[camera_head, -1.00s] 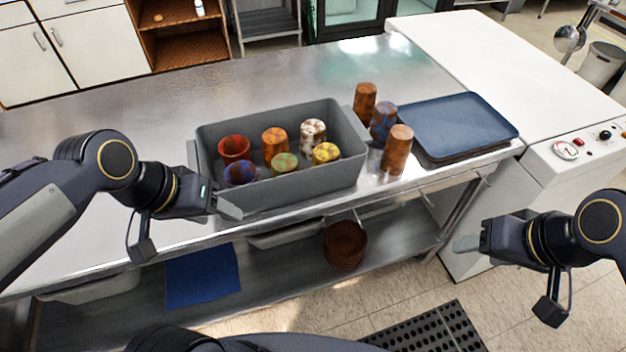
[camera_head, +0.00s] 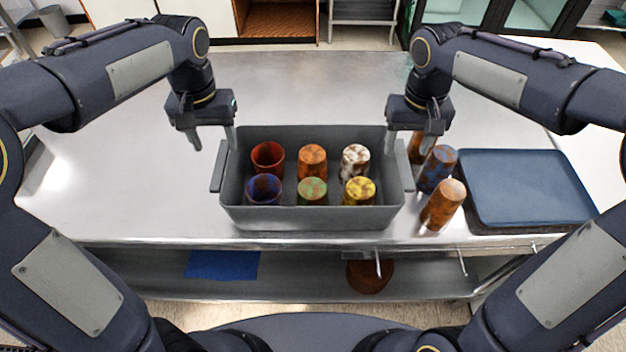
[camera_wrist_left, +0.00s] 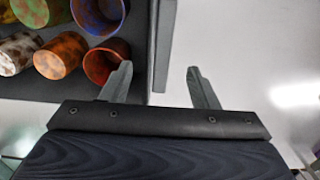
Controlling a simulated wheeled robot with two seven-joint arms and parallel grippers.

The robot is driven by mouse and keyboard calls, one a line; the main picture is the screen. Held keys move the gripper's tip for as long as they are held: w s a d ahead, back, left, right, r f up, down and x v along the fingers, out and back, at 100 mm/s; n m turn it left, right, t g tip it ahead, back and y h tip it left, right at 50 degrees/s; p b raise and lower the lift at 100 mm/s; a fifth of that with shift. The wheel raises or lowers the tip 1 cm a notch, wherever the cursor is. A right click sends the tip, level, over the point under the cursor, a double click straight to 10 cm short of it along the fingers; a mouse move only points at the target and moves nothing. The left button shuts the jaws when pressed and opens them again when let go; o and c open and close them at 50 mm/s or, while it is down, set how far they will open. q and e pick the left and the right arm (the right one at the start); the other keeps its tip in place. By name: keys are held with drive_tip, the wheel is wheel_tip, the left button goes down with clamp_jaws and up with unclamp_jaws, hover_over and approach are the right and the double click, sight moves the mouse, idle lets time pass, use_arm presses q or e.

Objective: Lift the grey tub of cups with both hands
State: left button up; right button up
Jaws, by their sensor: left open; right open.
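The grey tub (camera_head: 312,219) stands on the steel counter with a handle ledge at its left and right ends. Several cups are inside it in two rows, among them a red cup (camera_head: 267,158), a blue cup (camera_head: 263,189), a white-brown cup (camera_head: 355,162) and a yellow cup (camera_head: 359,191).
Brown and blue-brown cups stand just right of the tub, including a speckled brown cup (camera_head: 443,205) and a blue-brown cup (camera_head: 438,168). A blue tray (camera_head: 525,187) lies further right. The counter left of the tub is clear. A lower shelf holds a blue cloth (camera_head: 222,265).

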sight(222, 162)
use_arm(q)
drive_tip(key=shift+f, duration=3.9)
use_arm(e)
drive_tip(key=shift+f, duration=3.9)
use_arm(q)
drive_tip(key=shift+c, duration=0.4)
use_arm(e)
drive_tip(key=shift+c, duration=0.5)
use_arm(q)
clamp_jaws()
use_arm(e)
clamp_jaws()
use_arm(q)
drive_tip(key=shift+r, duration=0.1)
use_arm(e)
drive_tip(key=shift+r, duration=0.1)
